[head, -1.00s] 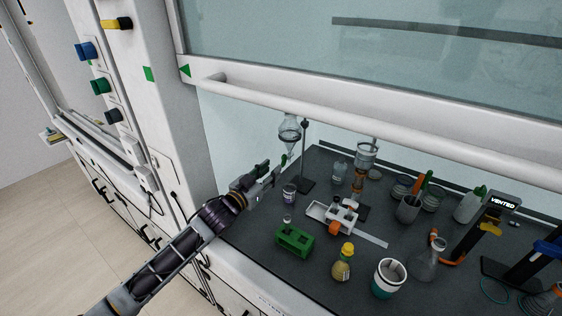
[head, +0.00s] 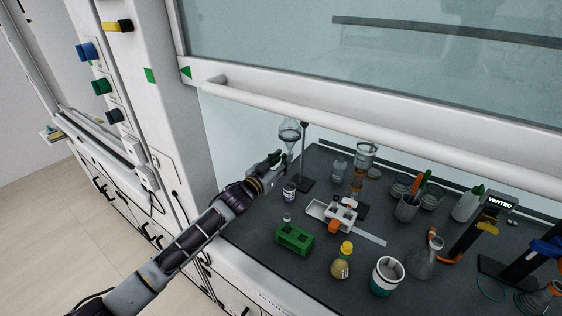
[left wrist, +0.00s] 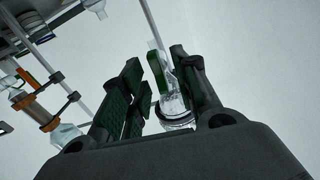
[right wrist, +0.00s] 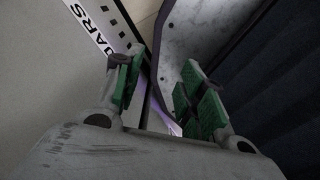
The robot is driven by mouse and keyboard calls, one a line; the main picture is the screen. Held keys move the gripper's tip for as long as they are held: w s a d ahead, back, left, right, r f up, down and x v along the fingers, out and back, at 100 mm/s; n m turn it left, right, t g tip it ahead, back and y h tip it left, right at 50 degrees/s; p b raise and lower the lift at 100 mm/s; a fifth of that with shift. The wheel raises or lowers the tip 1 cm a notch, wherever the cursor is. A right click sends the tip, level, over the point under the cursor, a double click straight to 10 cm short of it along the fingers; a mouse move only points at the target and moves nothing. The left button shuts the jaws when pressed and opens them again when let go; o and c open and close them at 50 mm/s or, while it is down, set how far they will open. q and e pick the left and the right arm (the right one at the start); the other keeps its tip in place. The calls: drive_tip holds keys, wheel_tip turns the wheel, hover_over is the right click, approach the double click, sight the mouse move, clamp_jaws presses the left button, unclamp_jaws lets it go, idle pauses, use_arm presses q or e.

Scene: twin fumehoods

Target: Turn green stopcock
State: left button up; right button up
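A glass separating funnel (head: 290,131) hangs on a stand at the back left inside the fumehood. My left gripper (head: 272,162) is just below its bulb, with its fingers hiding the stopcock area in the head view. In the left wrist view, the funnel's glass lower part (left wrist: 168,80) lies between the spread fingers of my left gripper (left wrist: 155,85). A small green piece (left wrist: 146,99), apparently the green stopcock, shows beside the glass; contact with the fingers cannot be told. My right gripper (right wrist: 160,95) is open and empty near a white cabinet front, outside the head view.
A stand rod (head: 303,155) rises right beside the funnel. The sash handle (head: 350,118) crosses above the arm. A green knob (head: 101,87) sits on the left panel.

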use_arm(q)
clamp_jaws()
drive_tip(key=shift+m, duration=0.3)
drive_tip(key=m, duration=0.5)
drive_tip(key=m+p, duration=0.1)
drive_tip(key=m, duration=0.4)
drive_tip(key=m+p, duration=0.1)
drive_tip(key=m, duration=0.5)
drive_tip(key=shift+s+d+f, duration=0.15)
drive_tip(key=shift+f, duration=0.1)
drive_tip(key=shift+m, duration=0.3)
idle(0.4)
